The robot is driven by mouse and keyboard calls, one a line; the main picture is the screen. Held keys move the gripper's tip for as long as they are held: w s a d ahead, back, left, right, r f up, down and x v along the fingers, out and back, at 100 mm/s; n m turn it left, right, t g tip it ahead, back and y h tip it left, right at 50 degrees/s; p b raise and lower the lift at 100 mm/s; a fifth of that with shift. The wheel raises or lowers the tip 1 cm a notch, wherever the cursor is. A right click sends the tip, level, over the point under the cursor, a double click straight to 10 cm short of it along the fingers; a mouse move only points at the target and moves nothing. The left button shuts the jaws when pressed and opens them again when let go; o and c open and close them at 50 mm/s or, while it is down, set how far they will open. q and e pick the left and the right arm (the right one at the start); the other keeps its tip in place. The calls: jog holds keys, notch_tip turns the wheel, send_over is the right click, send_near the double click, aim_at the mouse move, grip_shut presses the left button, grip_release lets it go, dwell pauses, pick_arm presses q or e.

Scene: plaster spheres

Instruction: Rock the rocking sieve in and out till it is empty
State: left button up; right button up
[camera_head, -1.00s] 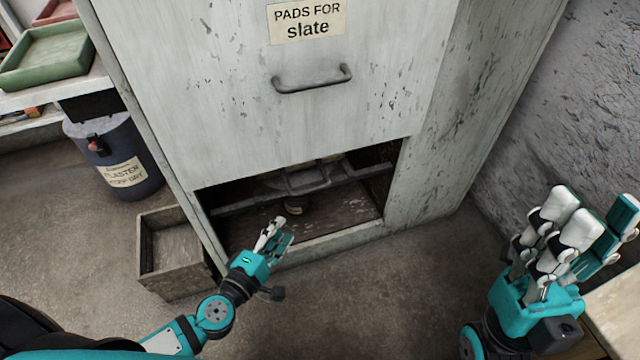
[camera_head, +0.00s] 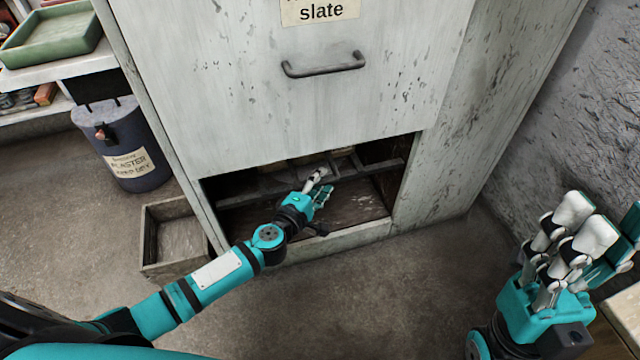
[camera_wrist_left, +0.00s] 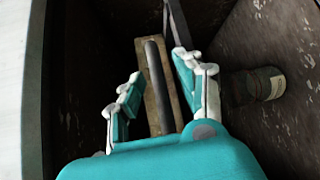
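The rocking sieve is only partly seen inside the low opening of a pale cabinet (camera_head: 285,110); a grey bar (camera_head: 375,170) crosses there, with tan parts (camera_head: 344,152) behind it. In the left wrist view a dark rod (camera_wrist_left: 158,72) lies along a wooden edge (camera_wrist_left: 152,100), which seems to be part of the sieve. My left gripper (camera_head: 321,182) reaches into the opening. Its fingers are spread on both sides of the rod, with gaps. My right gripper (camera_head: 596,220) is open and empty at the right. The sieve's contents are hidden.
The cabinet front has a handle (camera_head: 323,67) above the opening. A small jar (camera_wrist_left: 262,86) stands inside, right in the wrist view. An open wooden box (camera_head: 180,240) and a blue plaster bin (camera_head: 125,145) stand left. A rough wall (camera_head: 560,120) is at right.

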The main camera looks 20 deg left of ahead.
pick_arm(q)
grip_shut()
dwell(0.4)
jog(key=w+a, duration=0.2)
jog(key=w, duration=0.1)
jog(key=shift+w+a+r+p, duration=0.15)
jog(key=shift+w+p, duration=0.05)
jog(key=shift+p, duration=0.15)
jog(key=shift+w+a, duration=0.15)
jog(key=shift+a, duration=0.05)
jog(key=shift+r, duration=0.1)
jog(key=shift+c, duration=0.4)
grip_release()
jog(key=shift+o, duration=0.4)
